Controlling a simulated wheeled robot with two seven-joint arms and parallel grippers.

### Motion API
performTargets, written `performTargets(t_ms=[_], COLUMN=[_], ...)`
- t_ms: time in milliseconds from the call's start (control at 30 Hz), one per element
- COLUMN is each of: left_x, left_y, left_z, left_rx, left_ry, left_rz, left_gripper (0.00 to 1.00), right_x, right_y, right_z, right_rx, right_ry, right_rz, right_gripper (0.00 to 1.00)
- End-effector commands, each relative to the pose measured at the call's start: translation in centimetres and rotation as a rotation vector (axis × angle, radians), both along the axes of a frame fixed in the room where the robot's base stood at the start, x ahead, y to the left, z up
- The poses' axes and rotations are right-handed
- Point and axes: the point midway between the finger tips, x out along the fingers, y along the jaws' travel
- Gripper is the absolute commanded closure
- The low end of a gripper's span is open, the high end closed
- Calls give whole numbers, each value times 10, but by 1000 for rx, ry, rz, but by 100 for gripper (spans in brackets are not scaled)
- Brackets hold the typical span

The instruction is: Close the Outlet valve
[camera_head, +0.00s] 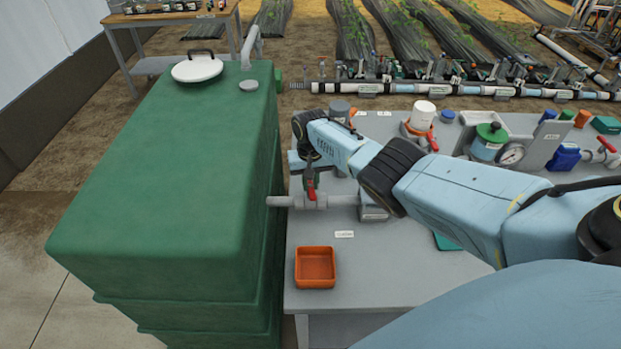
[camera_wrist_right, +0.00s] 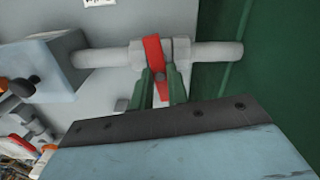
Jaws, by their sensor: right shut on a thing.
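The outlet valve has a red lever (camera_head: 311,186) on a grey pipe (camera_head: 285,201) that runs out of the green tank (camera_head: 160,180). The lever stands across the pipe. In the right wrist view the red lever (camera_wrist_right: 153,53) also crosses the grey pipe (camera_wrist_right: 105,57). My right gripper (camera_wrist_right: 161,85) has its two green fingers shut on the lever, one on each side of it. In the head view my right gripper (camera_head: 309,178) is at the lever, its fingers partly hidden by my arm. My left gripper is in neither view.
An orange square tray (camera_head: 315,268) sits on the grey bench (camera_head: 375,260) in front of the pipe. A white label (camera_head: 344,234) lies nearby. A white-capped unit (camera_head: 422,115), a green-topped filter (camera_head: 489,142) and a gauge (camera_head: 512,154) stand farther right, beyond my arm.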

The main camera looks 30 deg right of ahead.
Motion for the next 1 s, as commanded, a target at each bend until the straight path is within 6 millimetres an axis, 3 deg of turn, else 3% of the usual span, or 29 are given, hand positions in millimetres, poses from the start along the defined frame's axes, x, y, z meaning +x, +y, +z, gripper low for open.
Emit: performTargets(t_ms=[400, 933, 967, 1000], left_x=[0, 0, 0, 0], left_y=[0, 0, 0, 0], left_z=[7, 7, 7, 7], left_rx=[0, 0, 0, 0], left_ry=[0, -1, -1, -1], left_rz=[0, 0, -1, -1], left_gripper=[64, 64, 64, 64], right_x=[1, 2, 2, 2], right_y=[0, 0, 0, 0], right_z=[1, 2, 2, 2], right_rx=[0, 1, 1, 1], right_ry=[-3, -6, -6, -6], right_rz=[-183, -208, -208, -208], right_gripper=[100, 100, 82, 77])
